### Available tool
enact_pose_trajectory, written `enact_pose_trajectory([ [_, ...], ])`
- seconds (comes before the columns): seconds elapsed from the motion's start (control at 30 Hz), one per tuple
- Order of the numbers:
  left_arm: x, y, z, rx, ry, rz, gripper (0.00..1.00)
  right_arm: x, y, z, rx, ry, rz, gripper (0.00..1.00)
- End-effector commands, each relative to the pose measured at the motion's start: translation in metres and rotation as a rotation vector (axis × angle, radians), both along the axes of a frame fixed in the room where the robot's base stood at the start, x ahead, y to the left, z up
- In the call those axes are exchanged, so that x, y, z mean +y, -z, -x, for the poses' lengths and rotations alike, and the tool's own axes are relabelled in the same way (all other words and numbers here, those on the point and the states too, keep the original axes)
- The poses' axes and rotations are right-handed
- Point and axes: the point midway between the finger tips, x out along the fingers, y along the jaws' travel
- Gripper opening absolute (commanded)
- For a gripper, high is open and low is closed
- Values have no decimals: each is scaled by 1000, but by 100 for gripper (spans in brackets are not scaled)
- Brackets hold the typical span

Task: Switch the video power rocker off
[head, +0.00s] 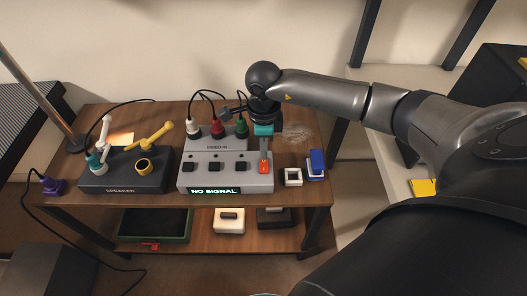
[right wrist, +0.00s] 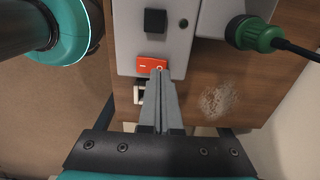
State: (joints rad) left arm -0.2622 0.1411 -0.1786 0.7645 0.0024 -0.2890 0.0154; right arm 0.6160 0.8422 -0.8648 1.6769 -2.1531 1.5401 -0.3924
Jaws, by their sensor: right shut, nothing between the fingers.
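The video box (head: 199,178) is a grey two-step unit marked VIDEO IN, with a green NO SIGNAL display (head: 216,190) on its front. The orange-red power rocker (head: 264,168) sits at its right end. In the right wrist view the rocker (right wrist: 146,64) shows a bar mark and a ring mark. My right gripper (head: 264,152) is shut and empty, pointing down. Its fingertips (right wrist: 159,74) overlap the ring-marked end of the rocker; I cannot tell whether they touch it. Which way the rocker is tilted is unclear. My left gripper is out of view.
White, red (head: 217,128) and green (head: 241,127) plugs stand on the video box's upper step. A dark speaker box (head: 121,184) is at left. A white square frame (head: 292,178) and a blue-and-white block (head: 316,163) lie just right of the video box.

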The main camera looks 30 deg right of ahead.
Motion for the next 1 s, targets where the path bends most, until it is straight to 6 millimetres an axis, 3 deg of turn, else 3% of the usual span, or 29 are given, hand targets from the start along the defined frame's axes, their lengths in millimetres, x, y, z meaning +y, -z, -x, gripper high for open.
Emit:
enact_pose_trajectory([
  [1.0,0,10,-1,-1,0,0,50,0,13,0,0,0,0,0],
])
